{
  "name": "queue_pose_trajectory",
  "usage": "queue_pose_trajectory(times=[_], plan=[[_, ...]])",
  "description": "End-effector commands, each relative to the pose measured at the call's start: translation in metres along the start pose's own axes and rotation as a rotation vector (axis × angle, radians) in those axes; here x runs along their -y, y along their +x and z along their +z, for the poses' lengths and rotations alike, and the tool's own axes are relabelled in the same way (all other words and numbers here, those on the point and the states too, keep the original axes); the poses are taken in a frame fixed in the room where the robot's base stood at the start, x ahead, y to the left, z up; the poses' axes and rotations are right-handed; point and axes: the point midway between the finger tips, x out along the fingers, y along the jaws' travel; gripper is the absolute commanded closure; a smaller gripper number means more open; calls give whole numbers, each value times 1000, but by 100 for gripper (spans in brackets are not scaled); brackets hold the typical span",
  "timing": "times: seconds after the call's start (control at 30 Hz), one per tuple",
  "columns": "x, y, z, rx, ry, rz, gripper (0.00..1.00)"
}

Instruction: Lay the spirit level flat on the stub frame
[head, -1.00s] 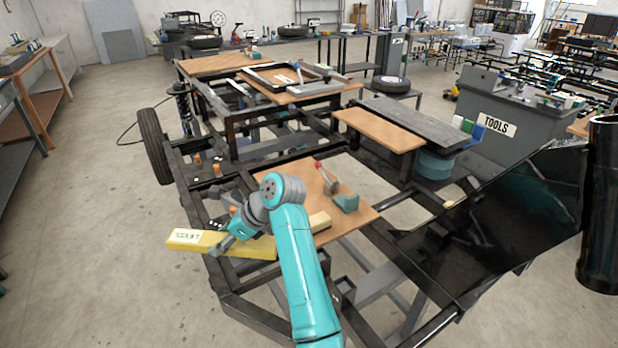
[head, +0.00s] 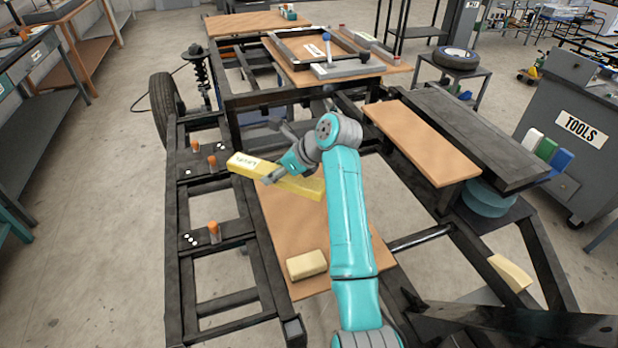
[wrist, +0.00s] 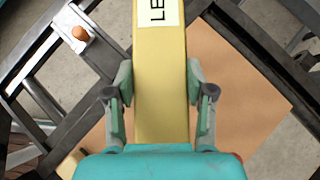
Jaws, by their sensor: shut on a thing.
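The spirit level is a long yellow bar (head: 240,165) with a white "LEVEL" label. My gripper (head: 272,175) is shut around its middle and holds it above a tan board on the black steel frame (head: 174,215). In the wrist view the level (wrist: 160,70) lies between both fingers of my gripper (wrist: 160,98), its labelled end pointing away. It appears raised clear of the frame; the exact gap cannot be told. I cannot tell which part of the black framework is the stub frame.
Orange-capped pegs (head: 213,231) stand on the left rails. A pale yellow block (head: 306,265) lies on the tan board (head: 284,228). Another tan board (head: 420,140) and a dark plank (head: 470,130) lie to the right. A grey TOOLS cabinet (head: 560,165) stands at far right.

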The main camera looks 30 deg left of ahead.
Motion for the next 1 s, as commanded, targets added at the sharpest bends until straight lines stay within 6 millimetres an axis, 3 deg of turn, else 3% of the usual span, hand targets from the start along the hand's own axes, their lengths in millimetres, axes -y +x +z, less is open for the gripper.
queue_pose_trajectory(times=[0.17, 0.87, 1.0], plan=[[0, 4, -4, 0, 0, 1, 100], [0, 67, -66, 0, 1, 1, 100], [0, 71, -70, 2, -1, -1, 100]])
